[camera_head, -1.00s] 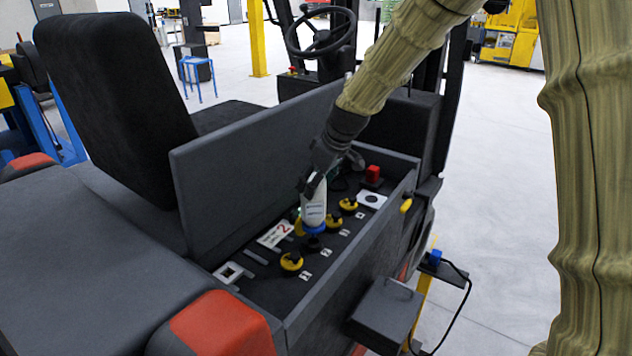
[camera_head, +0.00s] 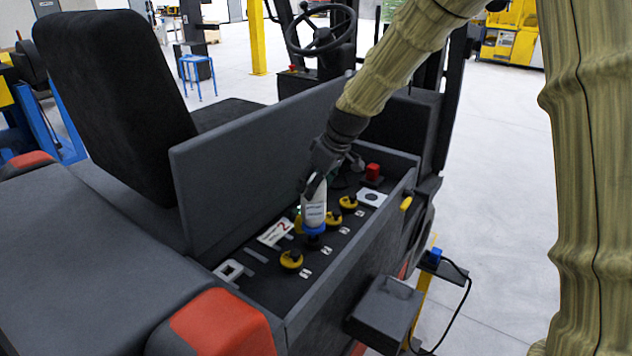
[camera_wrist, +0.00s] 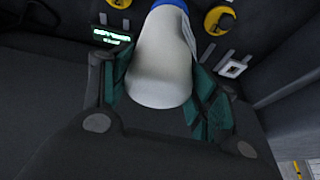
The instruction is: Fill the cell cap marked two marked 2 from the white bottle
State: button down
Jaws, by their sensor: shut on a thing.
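The white bottle (camera_head: 315,206) is upside down in my gripper (camera_head: 314,184), its blue collar (camera_head: 314,230) at the bottom. In the wrist view the bottle's pale base (camera_wrist: 160,75) lies between the two green-padded fingers of my gripper (camera_wrist: 160,98), which are shut on it. The collar is right above a dark round fitting (camera_head: 313,242) in the battery top, in the row of yellow caps. I cannot tell whether they touch, nor read this cell's number. A white card with a red 2 (camera_head: 277,232) lies to the left. The liquid level is not visible.
Yellow caps sit nearer (camera_head: 291,260) and farther along the row (camera_head: 334,218), (camera_head: 348,202). A raised grey cover (camera_head: 255,155) stands left of the battery bay. A red connector (camera_head: 373,172) is at the far end. A small green-lit display (camera_wrist: 112,36) shows in the wrist view.

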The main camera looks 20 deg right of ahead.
jog(key=shift+f+b, duration=0.4)
jog(key=shift+f, duration=0.6)
jog(key=shift+r, duration=0.1)
dwell(2.1)
jog(key=shift+r+p, duration=3.05)
jog(key=shift+r, duration=1.35)
